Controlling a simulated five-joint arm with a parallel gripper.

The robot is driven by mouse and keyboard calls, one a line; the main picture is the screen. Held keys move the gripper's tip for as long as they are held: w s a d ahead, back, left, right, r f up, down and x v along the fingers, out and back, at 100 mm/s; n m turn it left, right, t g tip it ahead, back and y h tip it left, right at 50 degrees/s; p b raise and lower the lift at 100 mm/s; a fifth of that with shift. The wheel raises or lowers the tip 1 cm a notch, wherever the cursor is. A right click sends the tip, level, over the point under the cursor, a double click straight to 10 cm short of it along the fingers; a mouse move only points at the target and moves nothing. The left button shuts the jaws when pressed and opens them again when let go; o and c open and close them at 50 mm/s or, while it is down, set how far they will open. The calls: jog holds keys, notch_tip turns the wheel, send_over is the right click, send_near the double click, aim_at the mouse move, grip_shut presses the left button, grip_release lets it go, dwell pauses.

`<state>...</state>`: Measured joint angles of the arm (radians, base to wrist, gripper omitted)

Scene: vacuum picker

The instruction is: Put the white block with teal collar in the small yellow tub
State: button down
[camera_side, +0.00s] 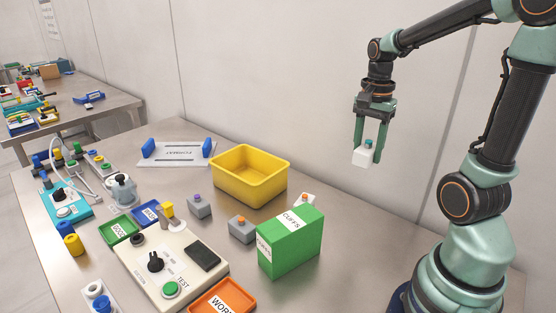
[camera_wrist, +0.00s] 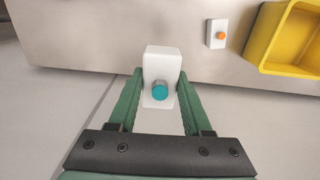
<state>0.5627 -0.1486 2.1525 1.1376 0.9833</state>
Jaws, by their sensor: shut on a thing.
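The white block with teal collar (camera_side: 363,157) is held up in the air in the side view, to the right of the yellow tub and above table height. My gripper (camera_side: 370,140) is shut on it, with a finger on each side. In the wrist view the block (camera_wrist: 161,63) sits between the fingertips of my gripper (camera_wrist: 160,85), its teal top facing the camera. The small yellow tub (camera_side: 250,196) stands on the table, its visible inside empty. Part of the tub (camera_wrist: 265,36) shows at the upper right of the wrist view.
A tall green CUFFS box (camera_side: 295,245) stands in front of the tub. A white block with orange collar (camera_wrist: 217,34) lies near the tub; grey blocks (camera_side: 199,206) stand close by. A control box (camera_side: 165,255) and small trays (camera_side: 118,231) fill the table's left.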

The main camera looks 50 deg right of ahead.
jog(key=w+a+r+n, duration=0.1)
jog(key=w+r+n, duration=0.1)
jog(key=w+n, duration=1)
jog(key=w+a+f+n, duration=0.2)
jog(key=w+a+n, duration=0.15)
jog(key=w, duration=0.45)
jog(key=w+a+f+n, duration=0.1)
jog(key=w+a+n, duration=0.1)
jog(key=w+a, duration=0.45)
notch_tip(320, 180, down, 7)
jog(key=w+d, duration=0.1)
jog(key=d, duration=0.1)
jog(key=shift+w+f, duration=0.15)
jog(key=shift+f, duration=0.05)
jog(key=shift+f, duration=0.25)
jog(key=shift+f, duration=0.3)
jog(key=shift+c, duration=1.7)
grip_release()
